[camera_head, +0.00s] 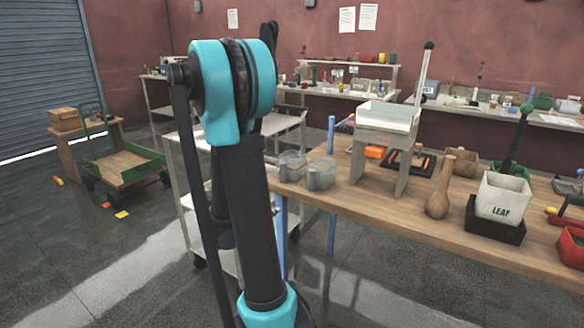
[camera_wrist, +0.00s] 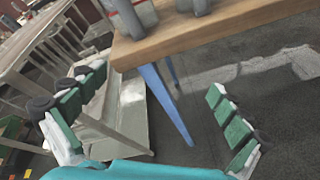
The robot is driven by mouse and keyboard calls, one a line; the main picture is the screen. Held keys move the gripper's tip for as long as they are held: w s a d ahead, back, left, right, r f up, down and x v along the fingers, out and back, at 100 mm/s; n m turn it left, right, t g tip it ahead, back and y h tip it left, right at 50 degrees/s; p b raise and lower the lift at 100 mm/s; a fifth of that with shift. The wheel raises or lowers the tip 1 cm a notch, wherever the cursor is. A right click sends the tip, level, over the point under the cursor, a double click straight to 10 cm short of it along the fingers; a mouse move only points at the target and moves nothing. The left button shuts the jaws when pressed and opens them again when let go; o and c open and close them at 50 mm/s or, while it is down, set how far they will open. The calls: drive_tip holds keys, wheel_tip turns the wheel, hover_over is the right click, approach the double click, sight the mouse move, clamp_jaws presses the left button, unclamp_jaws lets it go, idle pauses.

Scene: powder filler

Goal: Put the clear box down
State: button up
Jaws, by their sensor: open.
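Two small clear boxes stand on the near left corner of the wooden table, a left one (camera_head: 291,163) and a right one (camera_head: 322,174), each with a grey rounded part. Parts of them also show at the top edge of the wrist view (camera_wrist: 128,18). I cannot tell which is the task's clear box. My gripper (camera_wrist: 155,85) is open, with nothing between its green-padded fingers. It is apart from the boxes and beside the table corner. In the head view my arm hides it.
The wooden table (camera_head: 390,218) also holds a grey stand with a pale open-topped hopper (camera_head: 388,116), a wooden pestle (camera_head: 438,195) and a white LEAF pot (camera_head: 502,196). A metal cart (camera_head: 290,118) stands left of the table. A blue table leg (camera_wrist: 165,105) shows between my fingers.

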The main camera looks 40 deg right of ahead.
sight(282, 169)
drive_tip(key=w+d+r+n+h, duration=0.1)
drive_tip(key=w+d+n, duration=0.1)
drive_tip(key=w+d, duration=0.1)
drive_tip(key=w+d+r+n+h, duration=0.1)
drive_tip(key=w+d+n, duration=0.1)
drive_tip(key=d, duration=0.4)
drive_tip(key=w+d+r+n+t+h, duration=0.1)
drive_tip(key=w+d+n+h, duration=0.1)
drive_tip(key=w+d, duration=0.1)
drive_tip(key=shift+w+d+r, duration=0.15)
drive_tip(key=shift+d+r, duration=0.05)
drive_tip(key=shift+d, duration=0.25)
drive_tip(key=shift+w+d+r, duration=0.15)
drive_tip(key=shift+d+r, duration=0.05)
drive_tip(key=shift+d, duration=0.25)
drive_tip(key=shift+w+x, duration=0.2)
drive_tip(key=shift+x, duration=2.85)
drive_tip(key=shift+a+f, duration=0.1)
drive_tip(key=shift+f, duration=0.1)
drive_tip(key=c, duration=1.4)
drive_tip(key=shift+o, duration=0.2)
